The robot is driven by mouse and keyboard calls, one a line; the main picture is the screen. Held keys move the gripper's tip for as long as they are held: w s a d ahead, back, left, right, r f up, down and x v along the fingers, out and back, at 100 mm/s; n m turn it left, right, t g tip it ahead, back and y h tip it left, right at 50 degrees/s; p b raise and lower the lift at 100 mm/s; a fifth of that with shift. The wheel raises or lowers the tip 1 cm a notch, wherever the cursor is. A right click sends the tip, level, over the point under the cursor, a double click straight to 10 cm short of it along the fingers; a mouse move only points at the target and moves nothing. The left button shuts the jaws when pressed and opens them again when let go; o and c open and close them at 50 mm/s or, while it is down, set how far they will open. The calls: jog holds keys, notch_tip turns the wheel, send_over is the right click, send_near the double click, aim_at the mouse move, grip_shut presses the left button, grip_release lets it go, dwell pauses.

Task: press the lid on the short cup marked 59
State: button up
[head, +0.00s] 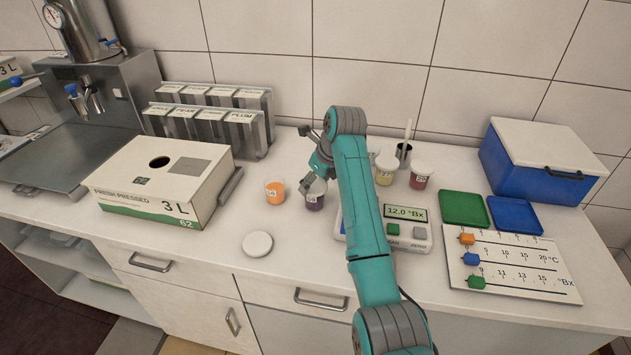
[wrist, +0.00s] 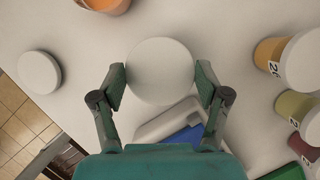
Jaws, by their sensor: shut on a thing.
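My gripper (wrist: 160,84) is shut on a round white lid (wrist: 160,70), with one finger on each side of its rim. In the head view my gripper (head: 312,183) is at the top of a short cup with dark purple contents (head: 315,203). The white lid is at that cup's mouth; whether it is fully seated I cannot tell. The cup's label is too small to read surely, and in the wrist view the lid hides the cup. An open short orange cup (head: 275,193) stands just left. A second white lid (head: 257,244) lies flat near the counter's front.
Lidded cups, one yellow (head: 384,175) and one red (head: 420,178), stand behind and right of my arm. A white measuring device (head: 408,240) is close to the purple cup's right. A juice carton (head: 165,185) stands left. The front counter around the loose lid is clear.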

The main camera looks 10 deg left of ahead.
jog(key=shift+f, duration=0.1)
jog(key=o, duration=0.8)
